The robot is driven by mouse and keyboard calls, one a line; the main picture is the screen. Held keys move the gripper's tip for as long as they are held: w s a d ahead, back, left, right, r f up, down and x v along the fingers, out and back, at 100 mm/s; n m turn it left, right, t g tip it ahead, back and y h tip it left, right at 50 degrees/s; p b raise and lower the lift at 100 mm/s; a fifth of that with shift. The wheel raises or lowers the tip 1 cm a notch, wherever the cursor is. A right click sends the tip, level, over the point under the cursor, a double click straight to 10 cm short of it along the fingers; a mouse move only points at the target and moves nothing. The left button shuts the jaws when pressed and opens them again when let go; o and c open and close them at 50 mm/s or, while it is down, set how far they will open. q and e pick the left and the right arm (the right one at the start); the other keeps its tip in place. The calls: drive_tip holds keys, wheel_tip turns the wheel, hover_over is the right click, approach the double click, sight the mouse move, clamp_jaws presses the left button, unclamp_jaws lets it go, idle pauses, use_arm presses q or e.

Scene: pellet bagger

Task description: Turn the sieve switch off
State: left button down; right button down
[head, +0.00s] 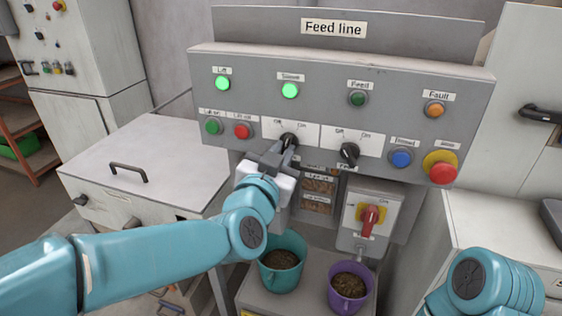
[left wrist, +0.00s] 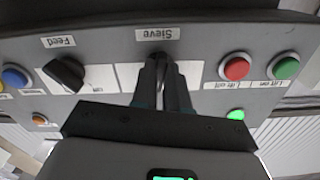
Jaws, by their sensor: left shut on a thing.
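The sieve switch (head: 288,137) is a black rotary knob on a white plate marked Off and On, on the grey Feed line panel. My left gripper (head: 287,148) is shut on this knob. In the left wrist view, which shows the panel upside down, the gripper's fingertips (left wrist: 162,66) close on the knob below the Sieve label (left wrist: 157,34). The fingers hide most of the knob, so I cannot tell which way it points. The sieve lamp (head: 290,91) above glows green. My right gripper is not in view.
The feed switch (head: 349,153) is just right of the sieve switch. The red lift button (head: 242,131) is close on the left. A blue button (head: 401,158) and the red emergency button (head: 442,171) are further right. Teal (head: 282,258) and purple (head: 348,290) buckets stand below.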

use_arm(q)
drive_tip(key=shift+d+n+b, duration=0.2)
drive_tip(key=shift+n+b, duration=2.1)
drive_tip(key=shift+n, duration=1.9)
drive_tip(key=c, duration=1.1)
unclamp_jaws()
drive_tip(key=shift+c, duration=0.2)
drive_tip(key=shift+s, duration=0.15)
drive_tip(key=v, duration=1.6)
